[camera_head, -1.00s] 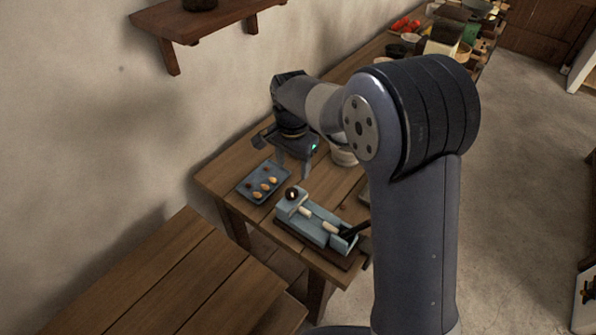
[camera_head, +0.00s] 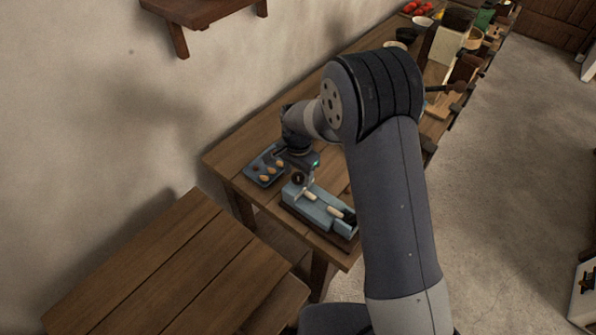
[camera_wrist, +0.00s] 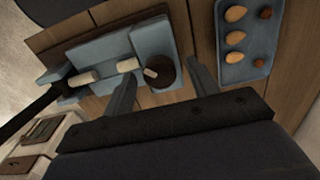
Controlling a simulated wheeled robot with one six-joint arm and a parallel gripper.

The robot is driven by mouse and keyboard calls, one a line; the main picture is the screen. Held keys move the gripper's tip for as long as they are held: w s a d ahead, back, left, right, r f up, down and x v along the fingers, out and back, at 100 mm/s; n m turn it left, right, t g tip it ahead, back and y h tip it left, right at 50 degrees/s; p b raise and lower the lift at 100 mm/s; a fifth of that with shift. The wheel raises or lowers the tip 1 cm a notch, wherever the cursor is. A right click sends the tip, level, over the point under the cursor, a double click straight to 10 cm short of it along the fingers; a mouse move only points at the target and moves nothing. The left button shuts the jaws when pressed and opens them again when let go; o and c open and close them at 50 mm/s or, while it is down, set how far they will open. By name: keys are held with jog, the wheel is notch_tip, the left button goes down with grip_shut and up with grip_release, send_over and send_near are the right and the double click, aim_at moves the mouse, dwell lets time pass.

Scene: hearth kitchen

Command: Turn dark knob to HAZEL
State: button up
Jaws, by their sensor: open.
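The dark round knob (camera_head: 298,179) sits on the left end of a pale blue device (camera_head: 318,204) on the wooden table. In the wrist view the knob (camera_wrist: 163,71) carries a pale pointer toward the picture's left. My gripper (camera_head: 308,172) is just behind the knob in the head view. In the wrist view my gripper (camera_wrist: 164,78) is open, its fingers on either side of the knob in the picture. I see no contact. Two pale pegs or handles (camera_wrist: 127,64) lie along the device. No HAZEL lettering is readable.
A blue tray (camera_wrist: 250,42) with several nuts lies beside the device. A lower wooden table or bench (camera_head: 150,265) stands in front. Bowls and boxes crowd the table's far end. A wooden shelf (camera_head: 205,10) is on the wall.

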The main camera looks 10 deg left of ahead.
jog(key=c, duration=1)
jog(key=shift+n+b, duration=0.35)
jog(key=shift+n, duration=0.05)
jog(key=n+b, duration=0.2)
jog(key=shift+f+n, duration=0.1)
jog(key=shift+n, duration=0.3)
jog(key=n+b, duration=0.2)
jog(key=n, duration=0.3)
jog(key=shift+b, duration=0.3)
jog(key=n+b, duration=0.1)
jog(key=n, duration=0.4)
jog(key=n+b, duration=0.1)
jog(key=n, duration=0.3)
jog(key=shift+r+n, duration=0.2)
jog(key=shift+n, duration=0.1)
